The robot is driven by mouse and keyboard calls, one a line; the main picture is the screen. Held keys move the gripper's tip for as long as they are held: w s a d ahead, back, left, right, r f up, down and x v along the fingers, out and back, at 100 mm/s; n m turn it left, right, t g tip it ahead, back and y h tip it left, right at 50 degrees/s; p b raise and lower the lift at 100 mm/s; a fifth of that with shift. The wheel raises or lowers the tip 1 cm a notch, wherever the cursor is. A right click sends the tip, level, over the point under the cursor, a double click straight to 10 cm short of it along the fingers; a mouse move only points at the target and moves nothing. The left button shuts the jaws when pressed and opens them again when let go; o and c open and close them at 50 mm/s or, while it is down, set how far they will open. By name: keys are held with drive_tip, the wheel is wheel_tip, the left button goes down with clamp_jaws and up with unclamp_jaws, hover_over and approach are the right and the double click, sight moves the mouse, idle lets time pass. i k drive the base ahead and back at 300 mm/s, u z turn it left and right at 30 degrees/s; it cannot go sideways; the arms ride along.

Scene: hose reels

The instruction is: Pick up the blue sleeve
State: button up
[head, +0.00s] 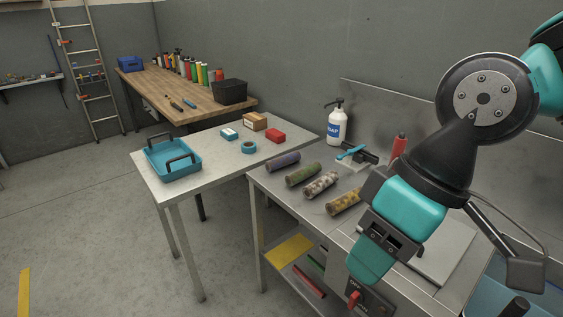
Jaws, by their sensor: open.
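The blue sleeve (283,161) is a dull blue-violet cylinder. It lies on its side at the far left of a row of sleeves on the metal bench (262,180). A green sleeve (303,174), a mottled grey-white sleeve (320,186) and a yellow-brown sleeve (344,202) lie to its right, nearer to me. My gripper (371,262) is at the end of the teal and black arm, over the bench's near right part. It is open and apart from the blue sleeve. Its fingertips are hard to make out, and the arm hides part of the bench.
A white pump bottle (336,124) and a red bottle (399,146) stand at the bench's back. A grey table (215,155) to the left holds a blue tray (172,158), boxes and tape. A wooden workbench (165,88) stands behind. Open floor lies at left.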

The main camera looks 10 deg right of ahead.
sight(276, 164)
drive_tip(key=u, duration=0.5)
drive_tip(key=i, duration=0.55)
drive_tip(key=u, duration=0.9)
drive_tip(key=i, duration=0.65)
drive_tip(key=u, duration=0.1)
